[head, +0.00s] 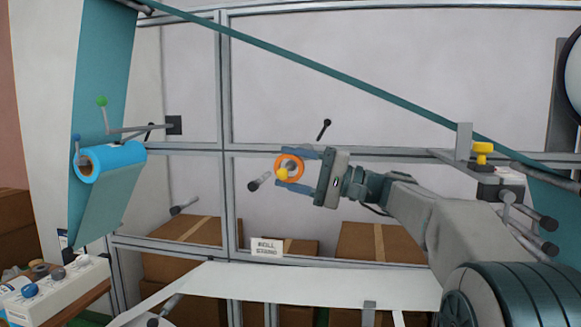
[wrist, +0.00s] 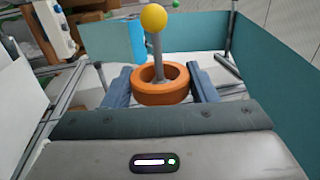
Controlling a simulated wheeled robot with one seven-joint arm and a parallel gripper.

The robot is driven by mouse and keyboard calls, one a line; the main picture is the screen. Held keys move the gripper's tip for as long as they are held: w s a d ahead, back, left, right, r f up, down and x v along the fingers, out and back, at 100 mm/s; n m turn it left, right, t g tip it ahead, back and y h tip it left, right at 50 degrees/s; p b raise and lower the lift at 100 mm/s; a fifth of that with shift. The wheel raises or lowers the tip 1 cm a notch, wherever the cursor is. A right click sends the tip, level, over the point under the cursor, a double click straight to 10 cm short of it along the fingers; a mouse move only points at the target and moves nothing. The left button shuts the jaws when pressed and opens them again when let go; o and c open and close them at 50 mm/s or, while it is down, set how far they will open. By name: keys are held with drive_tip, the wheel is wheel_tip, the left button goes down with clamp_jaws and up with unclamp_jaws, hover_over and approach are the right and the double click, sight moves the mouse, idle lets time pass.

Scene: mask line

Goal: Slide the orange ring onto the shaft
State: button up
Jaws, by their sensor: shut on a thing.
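My gripper (head: 285,169) is shut on the orange ring (head: 298,157), with a blue-grey finger on either side of it. In the wrist view, the ring (wrist: 160,92) sits between the fingers, its opening facing up in the picture. A thin grey shaft (wrist: 157,58) tipped with a yellow ball (wrist: 154,17) stands up out of the opening, so the ring appears to be around it. In the head view, the yellow ball (head: 283,174) shows in front of the ring's lower part. Where the shaft is fixed is hidden, and I cannot tell how far along it the ring is.
A grey peg (head: 260,181) juts out just left of the ring, and another (head: 184,205) is farther left. A blue roll (head: 110,160) with a teal web hangs at the left. A teal band (head: 330,72) runs diagonally above my arm. Cardboard boxes (head: 375,241) stand behind the frame.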

sight(304, 159)
drive_tip(key=shift+w+d+p, duration=0.25)
drive_tip(key=shift+w+p, duration=0.35)
drive_tip(key=shift+w, duration=0.55)
drive_tip(key=shift+w, duration=0.1)
drive_tip(key=shift+w+d+p, duration=0.25)
drive_tip(key=shift+w+p, duration=0.65)
drive_tip(key=shift+w, duration=0.3)
drive_tip(key=shift+w+d+p, duration=0.2)
drive_tip(key=shift+w+p, duration=0.65)
drive_tip(key=shift+w, duration=0.3)
drive_tip(key=shift+w, duration=0.1)
drive_tip(key=shift+w+d+p, duration=0.25)
drive_tip(key=shift+w+p, duration=0.9)
drive_tip(key=shift+w, duration=0.05)
drive_tip(key=shift+w+d+p, duration=0.25)
drive_tip(key=shift+w+p, duration=0.9)
drive_tip(key=shift+w, duration=0.15)
drive_tip(key=shift+w+d+p, duration=0.25)
drive_tip(key=shift+w+p, duration=0.9)
drive_tip(key=shift+p, duration=0.3)
drive_tip(key=shift+w+p, duration=0.3)
drive_tip(key=shift+p, duration=0.1)
